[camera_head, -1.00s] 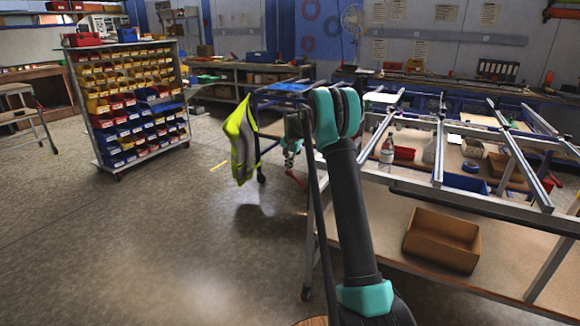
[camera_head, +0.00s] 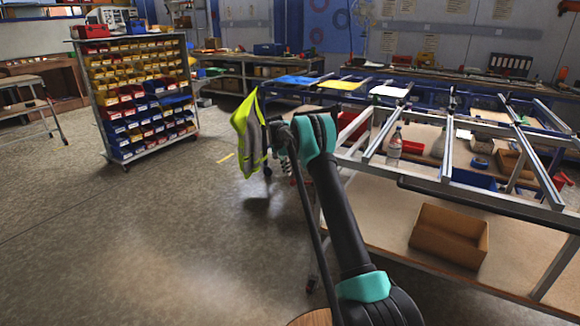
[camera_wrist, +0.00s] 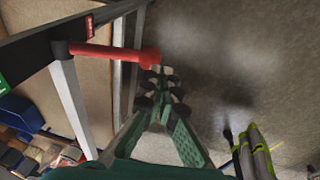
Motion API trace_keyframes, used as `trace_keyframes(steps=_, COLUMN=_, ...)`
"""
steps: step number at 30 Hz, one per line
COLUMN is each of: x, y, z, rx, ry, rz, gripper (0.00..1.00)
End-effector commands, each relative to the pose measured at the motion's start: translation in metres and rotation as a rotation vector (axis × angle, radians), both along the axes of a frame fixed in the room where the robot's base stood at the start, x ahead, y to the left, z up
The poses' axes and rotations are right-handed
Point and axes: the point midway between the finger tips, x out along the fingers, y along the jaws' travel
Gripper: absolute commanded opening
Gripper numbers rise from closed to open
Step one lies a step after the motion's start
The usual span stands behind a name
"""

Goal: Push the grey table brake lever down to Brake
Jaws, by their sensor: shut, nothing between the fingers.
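The brake lever (camera_wrist: 115,53) is a red bar with a rounded knob at its right end and a dark pivot at its left, in the wrist view. It sits on the dark edge rail of the grey-framed table (camera_head: 445,150). A red label (camera_wrist: 90,25) is above the lever and a green label (camera_wrist: 2,86) is at the far left; their words are too small to read. My gripper (camera_wrist: 160,80) is shut and empty, its fingertips close beside and just below the knob. I cannot tell whether they touch. In the head view my arm mostly hides my gripper and the lever.
A yellow vest (camera_head: 248,135) hangs just left of my arm, and it also shows low in the wrist view (camera_wrist: 255,155). An open cardboard box (camera_head: 449,236) is on the lower shelf. A bin rack (camera_head: 140,95) stands at left. The floor between is clear.

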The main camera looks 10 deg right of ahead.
Motion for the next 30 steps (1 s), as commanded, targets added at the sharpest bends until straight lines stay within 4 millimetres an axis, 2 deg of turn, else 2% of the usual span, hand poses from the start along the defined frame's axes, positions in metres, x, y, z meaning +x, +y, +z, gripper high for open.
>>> trace_keyframes(steps=6, x=0.003, y=0.004, z=-0.030, rx=0.001, ry=-0.001, rz=0.000, gripper=0.00)
trace_keyframes(steps=15, x=0.001, y=0.001, z=-0.062, rx=0.001, ry=-0.001, rz=0.000, gripper=0.00)
trace_keyframes(steps=21, x=-0.001, y=-0.002, z=-0.075, rx=0.001, ry=-0.001, rz=0.000, gripper=0.00)
trace_keyframes(steps=30, x=-0.003, y=-0.003, z=-0.082, rx=0.001, ry=-0.001, rz=0.000, gripper=0.00)
